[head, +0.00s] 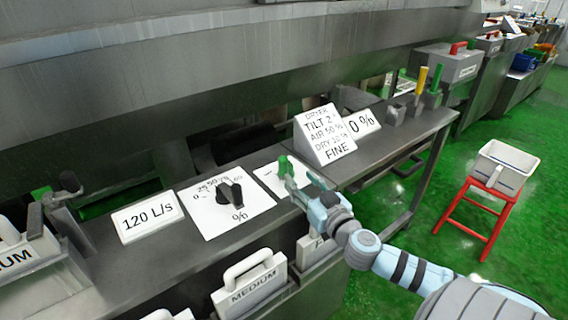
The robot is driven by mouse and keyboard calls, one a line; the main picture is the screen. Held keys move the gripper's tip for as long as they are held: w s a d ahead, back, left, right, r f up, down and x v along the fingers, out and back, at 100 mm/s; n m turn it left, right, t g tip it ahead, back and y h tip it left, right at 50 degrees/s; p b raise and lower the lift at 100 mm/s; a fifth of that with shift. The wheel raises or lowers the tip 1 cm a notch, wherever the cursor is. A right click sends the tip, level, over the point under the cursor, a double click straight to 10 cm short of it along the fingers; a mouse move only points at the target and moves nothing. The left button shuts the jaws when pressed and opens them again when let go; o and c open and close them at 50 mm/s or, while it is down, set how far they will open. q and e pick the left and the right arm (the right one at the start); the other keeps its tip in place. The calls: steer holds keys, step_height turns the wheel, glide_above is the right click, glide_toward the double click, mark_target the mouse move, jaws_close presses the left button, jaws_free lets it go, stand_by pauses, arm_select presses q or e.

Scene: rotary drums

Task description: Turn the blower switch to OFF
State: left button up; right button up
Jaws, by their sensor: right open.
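My right gripper (303,184) reaches in from the lower right and is open above the bench. Its fingers are over a white plate (266,175) with black marks, partly hidden by the gripper. A green upright piece (283,165) shows at the fingertips. It looks like a switch handle on that plate, but I cannot tell whether the fingers touch it. No OFF lettering is readable. Left of it, a black knob (231,194) sits on a white dial plate (211,224) marked in percent. My left gripper is not in view.
A "120 L/s" sign (148,218) stands left on the bench (180,185). A white sign reading "FINE" (325,134) and a "0 %" sign (361,124) stand behind the gripper. A "MEDIUM" container (250,288) hangs in front. A red stool (480,215) holds a white bin (503,168).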

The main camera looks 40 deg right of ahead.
mark_target(286, 164)
steer(key=w, duration=0.3)
steer(key=w+d+p, duration=0.1)
steer(key=w, duration=0.2)
steer(key=w+p, duration=0.1)
steer(key=w, duration=0.3)
steer(key=shift+w+d, duration=0.1)
steer(key=shift+d, duration=0.3)
jaws_close()
